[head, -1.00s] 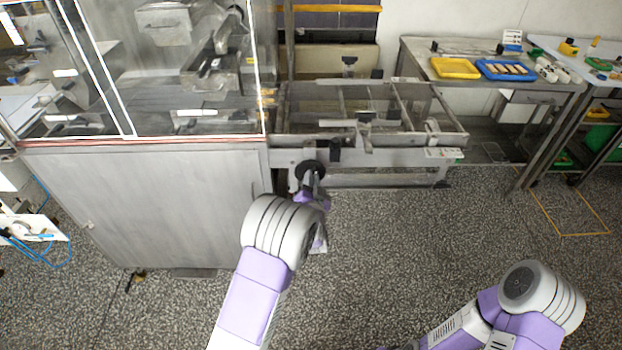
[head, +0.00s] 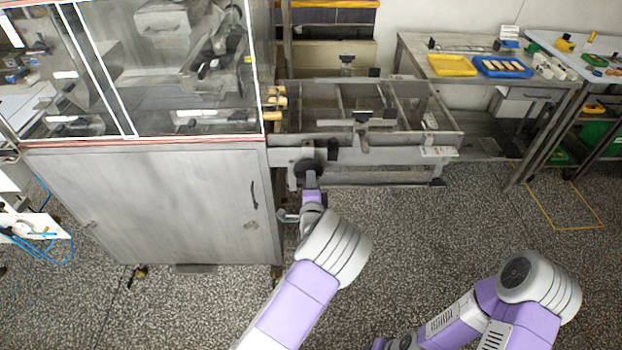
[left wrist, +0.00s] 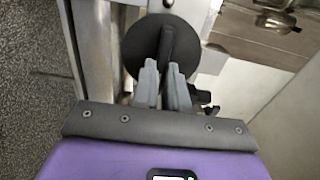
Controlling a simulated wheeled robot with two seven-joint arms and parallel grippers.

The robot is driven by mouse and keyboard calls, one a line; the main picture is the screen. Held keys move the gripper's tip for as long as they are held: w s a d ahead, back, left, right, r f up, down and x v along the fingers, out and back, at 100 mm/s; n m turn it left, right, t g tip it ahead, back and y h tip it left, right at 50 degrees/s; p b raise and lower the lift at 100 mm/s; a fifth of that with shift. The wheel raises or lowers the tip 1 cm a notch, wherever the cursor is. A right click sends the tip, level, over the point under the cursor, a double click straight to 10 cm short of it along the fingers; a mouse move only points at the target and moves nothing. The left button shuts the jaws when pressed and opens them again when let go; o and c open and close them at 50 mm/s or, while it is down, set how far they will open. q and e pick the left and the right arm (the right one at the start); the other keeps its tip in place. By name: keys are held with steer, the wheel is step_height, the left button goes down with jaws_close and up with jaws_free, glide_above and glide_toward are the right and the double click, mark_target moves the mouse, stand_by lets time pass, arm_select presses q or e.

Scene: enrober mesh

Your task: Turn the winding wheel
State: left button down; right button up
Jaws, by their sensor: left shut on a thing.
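The winding wheel (head: 306,169) is a dark round disc on the front of the metal frame, just right of the cabinet. It fills the upper middle of the left wrist view as a black disc (left wrist: 143,50) with a raised dark bar across it. My left gripper (left wrist: 166,72) is shut on the wheel's bar, its grey fingers on either side of it. In the head view my left gripper (head: 311,181) covers the lower part of the wheel. My right arm shows at the lower right of the head view, but its gripper is out of frame.
A glass-topped steel cabinet (head: 150,205) stands close left of the wheel. The metal frame (head: 390,155) extends right from it. Several small tan pieces (head: 277,102) lie at the cabinet's outlet. A side table (head: 415,58) holds yellow and blue trays. The floor in front is clear.

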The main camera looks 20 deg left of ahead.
arm_select(q)
steer(key=shift+a+f+m+b, duration=0.1)
steer(key=shift+f+m+b, duration=0.2)
steer(key=shift+m, duration=2.7)
steer(key=shift+a+f+m+b, duration=0.1)
steer(key=shift+m+b, duration=0.3)
steer(key=shift+m, duration=2.6)
steer(key=shift+r, duration=0.1)
steer(key=c, duration=1.2)
jaws_free()
steer(key=shift+o, duration=0.2)
steer(key=shift+s, duration=0.1)
steer(key=p+v, duration=0.1)
steer(key=v, duration=0.6)
steer(key=shift+s, duration=0.25)
